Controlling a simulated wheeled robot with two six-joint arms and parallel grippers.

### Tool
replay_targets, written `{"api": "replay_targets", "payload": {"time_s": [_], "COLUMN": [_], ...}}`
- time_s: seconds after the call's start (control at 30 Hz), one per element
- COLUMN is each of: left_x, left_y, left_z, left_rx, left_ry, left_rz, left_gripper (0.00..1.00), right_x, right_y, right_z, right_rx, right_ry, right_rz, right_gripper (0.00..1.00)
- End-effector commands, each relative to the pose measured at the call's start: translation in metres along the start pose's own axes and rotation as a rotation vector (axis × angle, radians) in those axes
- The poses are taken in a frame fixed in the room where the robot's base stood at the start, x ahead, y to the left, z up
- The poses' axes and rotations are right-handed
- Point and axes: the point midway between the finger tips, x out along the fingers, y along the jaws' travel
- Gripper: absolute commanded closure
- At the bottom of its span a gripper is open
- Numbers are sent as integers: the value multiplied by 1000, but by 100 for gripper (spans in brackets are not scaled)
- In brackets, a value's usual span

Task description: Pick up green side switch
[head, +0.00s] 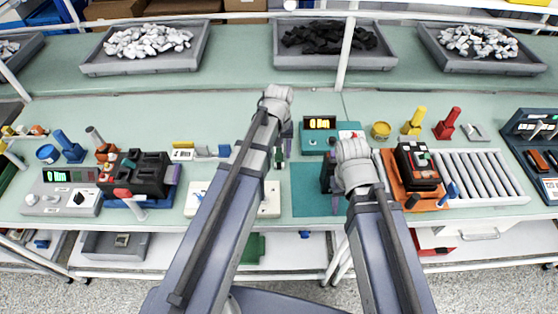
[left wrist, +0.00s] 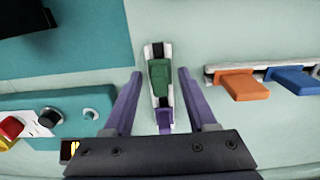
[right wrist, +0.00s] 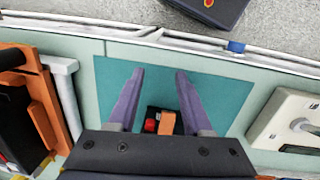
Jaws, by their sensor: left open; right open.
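The green side switch (left wrist: 158,78) lies on the pale green bench in the left wrist view, with a green middle, black and white ends and a purple piece at its near end. In the head view it is a small green part (head: 279,158), partly hidden by my left arm. My left gripper (left wrist: 159,72) is open, its purple fingers on either side of the switch with gaps; whether it is at the switch's height is unclear. My right gripper (right wrist: 160,71) is open above the teal mat (right wrist: 215,85), with a black block with red and orange parts (right wrist: 160,121) near its base.
A teal meter box (head: 319,140) stands behind the mat. A rail with orange and blue pieces (left wrist: 262,83) lies right of the switch in the left wrist view. An orange stand with a black device (head: 415,165) and a roller track (head: 480,172) are at the right.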

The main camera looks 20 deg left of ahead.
Motion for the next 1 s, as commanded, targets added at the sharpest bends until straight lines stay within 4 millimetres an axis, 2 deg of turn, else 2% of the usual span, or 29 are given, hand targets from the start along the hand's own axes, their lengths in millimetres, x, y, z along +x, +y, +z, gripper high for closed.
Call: {"api": "replay_targets", "payload": {"time_s": [0.23,0.73,1.0], "left_x": [1,1,1], "left_y": [0,0,0], "left_z": [0,0,0], "left_rx": [0,0,0], "left_ry": [0,0,0], "left_rz": [0,0,0], "left_gripper": [43,99,100], "right_x": [1,1,1], "right_y": [0,0,0], "right_z": [0,0,0], "right_rx": [0,0,0], "right_ry": [0,0,0], "right_rz": [0,0,0], "right_gripper": [50,50,50]}}
